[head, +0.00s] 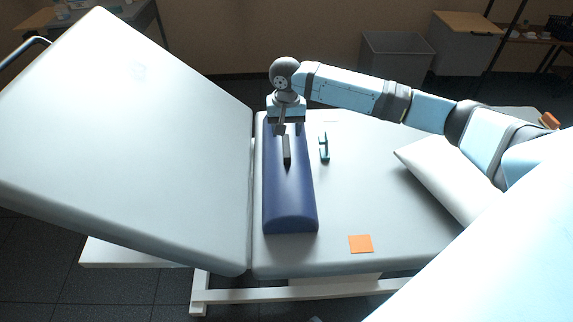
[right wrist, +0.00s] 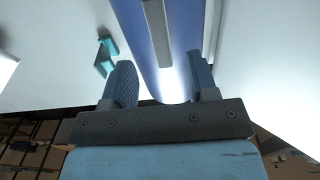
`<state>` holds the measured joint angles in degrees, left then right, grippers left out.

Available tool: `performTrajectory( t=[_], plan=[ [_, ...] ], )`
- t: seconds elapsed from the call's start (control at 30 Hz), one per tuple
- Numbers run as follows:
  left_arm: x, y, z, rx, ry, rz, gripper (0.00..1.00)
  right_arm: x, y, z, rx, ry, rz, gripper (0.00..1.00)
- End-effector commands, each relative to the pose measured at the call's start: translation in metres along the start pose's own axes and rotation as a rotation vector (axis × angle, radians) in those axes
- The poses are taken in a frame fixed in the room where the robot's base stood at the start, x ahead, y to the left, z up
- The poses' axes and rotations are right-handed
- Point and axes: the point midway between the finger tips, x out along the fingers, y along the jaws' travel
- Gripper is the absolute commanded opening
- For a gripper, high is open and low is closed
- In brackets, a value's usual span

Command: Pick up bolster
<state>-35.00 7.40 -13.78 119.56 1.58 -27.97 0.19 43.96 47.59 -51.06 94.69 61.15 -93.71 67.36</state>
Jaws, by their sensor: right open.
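The bolster (head: 290,200) is a long dark blue half-round cushion lying lengthwise on the flat part of the white treatment table. A narrow dark bar (head: 287,150) runs along its top. My right gripper (head: 288,128) is over the bolster's far end, pointing down, open and empty. In the right wrist view, the blue bolster (right wrist: 137,18) and its grey bar (right wrist: 157,35) extend away between the two spread fingers (right wrist: 162,82). I cannot tell whether the fingers touch the bolster. My left gripper is not in view.
A small teal object (head: 324,147) lies right of the bolster. The raised backrest (head: 130,140) stands close on its left. A white pillow (head: 440,175) and an orange square (head: 360,244) lie to the right. The table top between bolster and pillow is mostly clear.

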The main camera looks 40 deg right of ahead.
Motion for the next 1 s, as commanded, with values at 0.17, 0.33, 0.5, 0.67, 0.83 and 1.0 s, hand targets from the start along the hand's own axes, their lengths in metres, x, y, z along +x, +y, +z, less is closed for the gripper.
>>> performTrajectory(
  t=[0.17, 0.33, 0.5, 0.67, 0.83, 1.0],
  plan=[
    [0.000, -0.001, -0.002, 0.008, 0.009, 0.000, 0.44, 0.020, 0.000, 0.000, 0.000, 0.000, -0.001, 0.53],
    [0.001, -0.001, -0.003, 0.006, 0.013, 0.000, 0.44, 0.029, 0.000, -0.001, -0.001, 0.001, -0.002, 0.53],
    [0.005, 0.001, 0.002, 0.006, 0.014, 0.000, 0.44, 0.053, 0.001, -0.002, -0.001, 0.000, 0.000, 0.53],
    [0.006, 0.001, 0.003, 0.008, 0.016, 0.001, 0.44, 0.073, 0.002, -0.002, -0.001, 0.001, 0.000, 0.53],
    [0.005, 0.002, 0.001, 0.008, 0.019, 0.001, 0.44, 0.074, 0.001, -0.002, -0.002, 0.002, -0.002, 0.53],
    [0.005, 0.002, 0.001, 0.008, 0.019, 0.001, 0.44, 0.073, 0.001, -0.002, -0.002, 0.002, -0.002, 0.26]
  ],
)
